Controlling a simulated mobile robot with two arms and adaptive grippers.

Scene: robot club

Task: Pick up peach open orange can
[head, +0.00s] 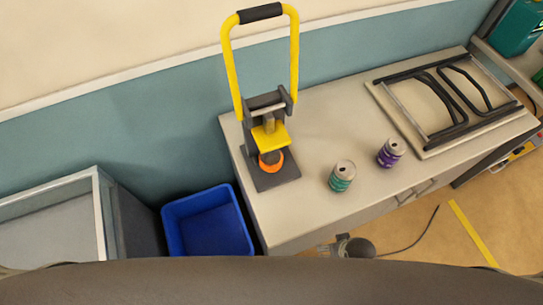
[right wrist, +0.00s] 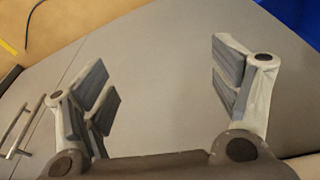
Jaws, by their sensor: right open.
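An orange round thing (head: 271,161), which looks like the orange can, sits on the dark base of the yellow-handled press (head: 262,109) in the head view. The press's yellow plate hides part of it, and I cannot tell whether it is whole or flattened. A teal can (head: 342,176) and a purple can (head: 391,153) stand upright on the counter to its right. In the head view a small part of my right arm shows at the counter's front edge. My left gripper is not in view.
The light counter (head: 300,220) is clear in front of the press. A blue bin (head: 207,224) stands on the floor left of the counter. Drawer handles (head: 415,193) stick out from its front.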

